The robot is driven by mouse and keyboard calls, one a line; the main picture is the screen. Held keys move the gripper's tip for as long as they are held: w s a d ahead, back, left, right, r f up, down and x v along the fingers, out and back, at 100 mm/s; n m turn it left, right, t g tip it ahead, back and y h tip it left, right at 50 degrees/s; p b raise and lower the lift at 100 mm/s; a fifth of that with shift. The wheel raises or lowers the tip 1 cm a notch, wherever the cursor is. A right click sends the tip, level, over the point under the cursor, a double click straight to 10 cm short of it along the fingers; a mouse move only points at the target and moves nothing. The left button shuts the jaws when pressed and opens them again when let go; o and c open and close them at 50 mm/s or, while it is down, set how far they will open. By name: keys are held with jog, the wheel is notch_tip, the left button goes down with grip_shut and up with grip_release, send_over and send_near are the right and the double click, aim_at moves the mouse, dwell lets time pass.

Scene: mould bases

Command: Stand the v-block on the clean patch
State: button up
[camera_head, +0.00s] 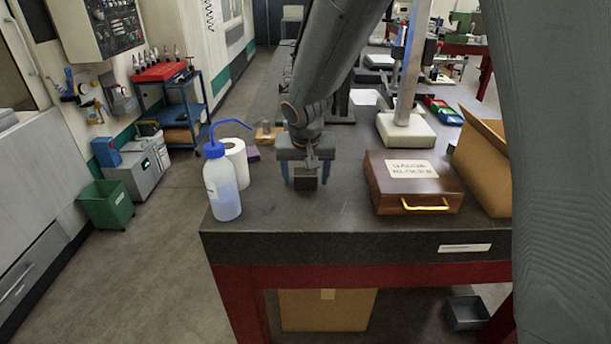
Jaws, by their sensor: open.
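My gripper (306,178) points down over the dark stone table (340,222), its blue-tipped fingers apart. A small dark grey block (306,184), which looks like the v-block, sits between the fingers, low at the tabletop. Its upper part is hidden by my gripper, and I cannot tell whether the fingers touch it. I cannot make out a clean patch on the table; the area behind my arm is hidden.
A wash bottle (223,186) and a white paper roll (237,161) stand to the left. A wooden gauge-block box (385,196) and a cardboard box (482,170) stand to the right. A white-based stand (406,131) is behind. The front middle of the tabletop is bare.

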jog(key=b+v, duration=0.2)
jog(key=v, duration=1)
jog(key=shift+s, duration=0.1)
